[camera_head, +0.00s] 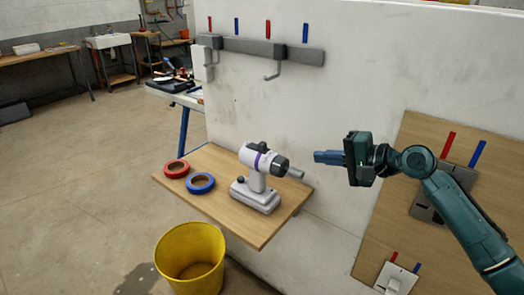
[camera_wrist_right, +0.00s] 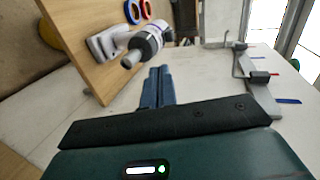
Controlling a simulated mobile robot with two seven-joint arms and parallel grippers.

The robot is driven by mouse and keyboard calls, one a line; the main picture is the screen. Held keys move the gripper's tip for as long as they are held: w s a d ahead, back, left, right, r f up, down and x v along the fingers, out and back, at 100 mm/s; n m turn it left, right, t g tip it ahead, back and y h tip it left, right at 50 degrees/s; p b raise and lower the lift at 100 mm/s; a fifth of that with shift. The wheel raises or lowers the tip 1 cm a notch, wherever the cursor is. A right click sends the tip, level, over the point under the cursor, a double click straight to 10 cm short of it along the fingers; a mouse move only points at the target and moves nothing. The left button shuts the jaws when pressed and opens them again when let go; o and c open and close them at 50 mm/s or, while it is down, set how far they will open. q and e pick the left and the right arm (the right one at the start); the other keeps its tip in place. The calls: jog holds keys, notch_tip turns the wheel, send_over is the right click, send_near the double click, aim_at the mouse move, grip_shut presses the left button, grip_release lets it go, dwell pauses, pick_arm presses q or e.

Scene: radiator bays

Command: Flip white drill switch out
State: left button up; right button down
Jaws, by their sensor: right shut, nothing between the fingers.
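A white drill (camera_head: 262,172) with a purple band and a dark chuck stands upright on a wooden shelf (camera_head: 228,220), its bit end pointing right. A small dark knob (camera_head: 240,180) shows low on its left side; I cannot tell whether this is the switch. My right gripper (camera_head: 318,157) is shut and empty, apart from the drill, just right of its tip and slightly higher. In the right wrist view the shut fingers (camera_wrist_right: 158,88) point toward the drill (camera_wrist_right: 143,46). My left gripper is not in view.
A red tape roll (camera_head: 176,168) and a blue tape roll (camera_head: 200,183) lie left of the drill. A yellow bucket (camera_head: 190,258) stands below the shelf. A grey hook rail (camera_head: 265,50) is on the white wall behind. A wooden panel (camera_head: 385,205) with switches is at right.

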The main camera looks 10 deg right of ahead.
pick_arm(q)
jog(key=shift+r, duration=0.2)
pick_arm(e)
jog(key=shift+r, duration=0.4)
jog(key=shift+d, duration=0.1)
jog(key=shift+w, duration=0.1)
jog(key=p, duration=0.2)
send_near(265, 147)
jog(key=x, duration=0.6)
jog(key=shift+w, duration=0.15)
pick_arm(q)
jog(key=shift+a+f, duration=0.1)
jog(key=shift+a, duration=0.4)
pick_arm(e)
jog(key=shift+a, duration=0.2)
